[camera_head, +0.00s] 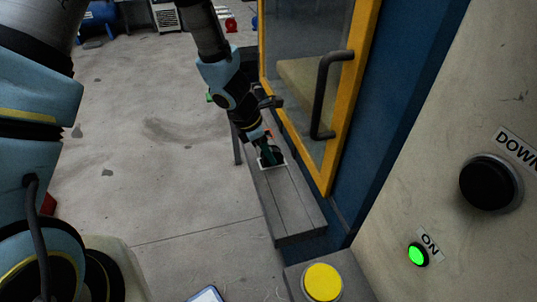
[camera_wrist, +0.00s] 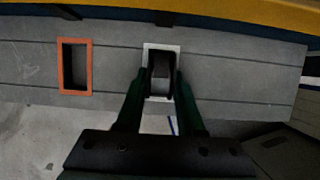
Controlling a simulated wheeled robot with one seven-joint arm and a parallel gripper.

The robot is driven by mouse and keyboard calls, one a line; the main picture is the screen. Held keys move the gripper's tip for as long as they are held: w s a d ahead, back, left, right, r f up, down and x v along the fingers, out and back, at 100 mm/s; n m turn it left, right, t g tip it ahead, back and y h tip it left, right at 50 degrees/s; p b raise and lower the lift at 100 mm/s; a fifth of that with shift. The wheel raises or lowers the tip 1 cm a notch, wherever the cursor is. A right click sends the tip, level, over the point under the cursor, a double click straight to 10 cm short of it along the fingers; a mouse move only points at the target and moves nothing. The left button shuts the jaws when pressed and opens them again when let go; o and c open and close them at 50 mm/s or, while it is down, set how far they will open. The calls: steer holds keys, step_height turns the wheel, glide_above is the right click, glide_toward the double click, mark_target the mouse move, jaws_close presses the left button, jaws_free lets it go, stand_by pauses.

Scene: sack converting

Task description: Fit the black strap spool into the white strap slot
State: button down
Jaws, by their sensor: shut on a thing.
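My gripper (camera_wrist: 160,100) is shut on the black strap spool (camera_wrist: 161,71), with its two green fingers on either side of it. In the wrist view the spool lies over the white strap slot (camera_wrist: 147,50), a white-framed opening in the grey bench. The white frame shows around the spool, but I cannot tell how deep the spool sits. In the head view my gripper (camera_head: 268,152) reaches down to the bench at the white slot (camera_head: 285,163), and the spool is mostly hidden by the fingers.
An orange-framed slot (camera_wrist: 74,66) is to the left on the same grey bench (camera_wrist: 235,70). A yellow-framed glass door (camera_head: 330,165) with a dark handle (camera_head: 322,95) stands beside the bench. A panel with a lit green button (camera_head: 417,255) is at right. Open floor lies left.

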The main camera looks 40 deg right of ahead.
steer(key=shift+f, duration=0.1)
steer(key=c, duration=0.5)
jaws_free()
